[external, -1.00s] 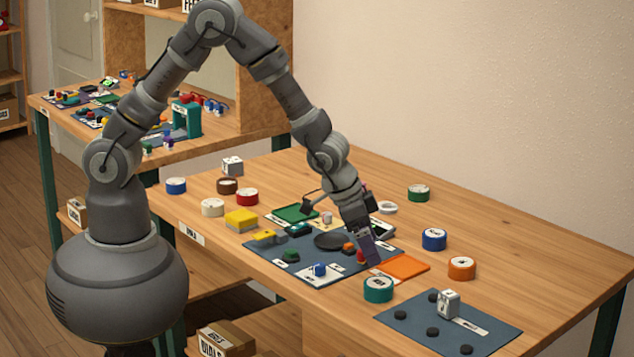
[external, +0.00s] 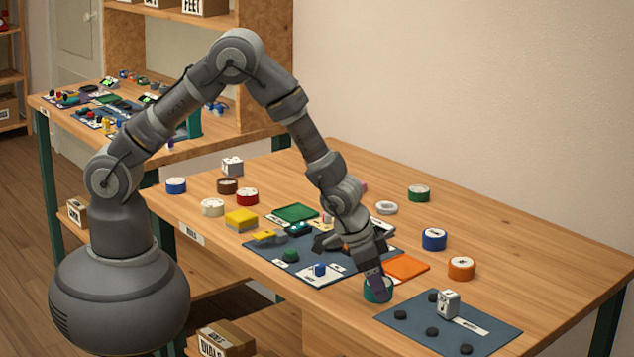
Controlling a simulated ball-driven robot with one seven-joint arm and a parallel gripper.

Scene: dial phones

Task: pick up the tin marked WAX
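Several round tins with coloured sides and pale lids stand on the table; their lettering is too small to read, so I cannot tell which is marked WAX. My gripper (external: 377,288) points down at the teal tin (external: 368,294) and partly hides it. I cannot tell whether its fingers are around the tin or only in front of it. The other tins are blue (external: 434,239), orange (external: 461,269), green (external: 418,194), red (external: 247,197), cream (external: 212,208), brown (external: 227,186) and a second blue one (external: 176,186).
A blue-grey mat (external: 318,277) with small parts lies left of my gripper. An orange tray (external: 406,267) lies just behind it. Another mat (external: 398,326) with dark discs and a white block (external: 448,303) lies to the right. The table's back right is clear.

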